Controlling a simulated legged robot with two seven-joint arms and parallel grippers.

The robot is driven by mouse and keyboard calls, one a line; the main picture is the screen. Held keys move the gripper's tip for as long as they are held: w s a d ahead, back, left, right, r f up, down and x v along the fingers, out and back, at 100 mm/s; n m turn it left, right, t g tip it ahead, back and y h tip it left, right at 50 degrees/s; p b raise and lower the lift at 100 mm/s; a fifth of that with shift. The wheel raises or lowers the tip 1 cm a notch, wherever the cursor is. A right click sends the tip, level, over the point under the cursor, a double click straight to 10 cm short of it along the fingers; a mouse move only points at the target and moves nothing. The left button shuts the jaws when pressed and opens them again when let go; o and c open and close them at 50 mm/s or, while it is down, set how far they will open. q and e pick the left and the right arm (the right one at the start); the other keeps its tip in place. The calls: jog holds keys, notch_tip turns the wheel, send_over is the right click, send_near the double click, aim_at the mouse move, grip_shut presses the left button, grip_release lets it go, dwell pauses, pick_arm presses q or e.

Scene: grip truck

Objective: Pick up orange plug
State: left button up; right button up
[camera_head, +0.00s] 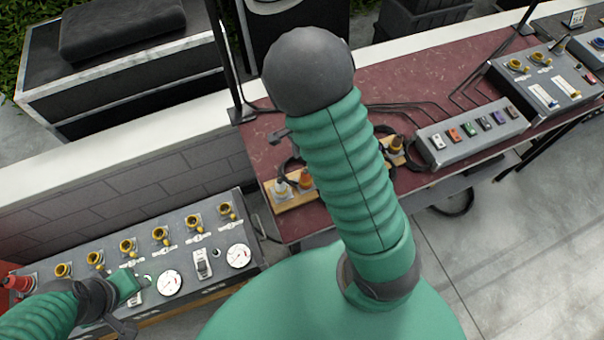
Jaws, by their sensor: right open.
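The orange plug (305,180) stands on a wooden strip (297,201) on the dark red table, beside a white plug (281,189). A brown-yellow plug (396,145) stands at the strip's right end. My green ribbed arm covers the middle of the strip. My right gripper (279,136) is open. Only a dark part of it shows beside the arm, just above the orange plug in the picture, and the rest is hidden. My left gripper (124,296) is at the lower left over a control panel; its jaws cannot be made out.
A grey panel (205,240) with gauges and yellow connectors fills the lower left. A switch box (473,135) and a larger control box (545,75) stand on the red table (405,92). Black cables run across the table. A low wall (120,184) lies at the left.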

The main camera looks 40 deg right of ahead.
aim_at(306, 170)
jog(key=f, duration=0.6)
jog(key=shift+w+a, duration=0.3)
jog(key=shift+a, duration=0.05)
jog(key=shift+w+d+f, duration=0.25)
jog(key=shift+d+f, duration=0.15)
jog(key=shift+f, duration=0.15)
jog(key=shift+w+d+f, duration=0.2)
jog(key=shift+d+f, duration=0.2)
jog(key=shift+f, duration=0.1)
jog(key=f, duration=0.1)
jog(key=d+f, duration=0.1)
jog(key=f, duration=0.1)
jog(key=shift+s+d+p, duration=0.15)
jog(key=shift+d+p, duration=0.05)
jog(key=shift+p, duration=0.2)
jog(key=shift+s+f, duration=0.15)
jog(key=shift+f, duration=0.25)
jog(key=shift+a, duration=0.6)
jog(key=shift+c, duration=0.4)
jog(key=shift+w+a, duration=0.25)
jog(key=c, duration=0.5)
jog(key=shift+s+d, duration=0.1)
jog(key=shift+d, duration=0.15)
jog(key=c, duration=0.5)
jog(key=shift+d, duration=0.25)
grip_shut()
pick_arm(q)
jog(key=shift+w+a+r, duration=0.1)
jog(key=shift+w+a, duration=0.05)
jog(key=shift+w, duration=0.15)
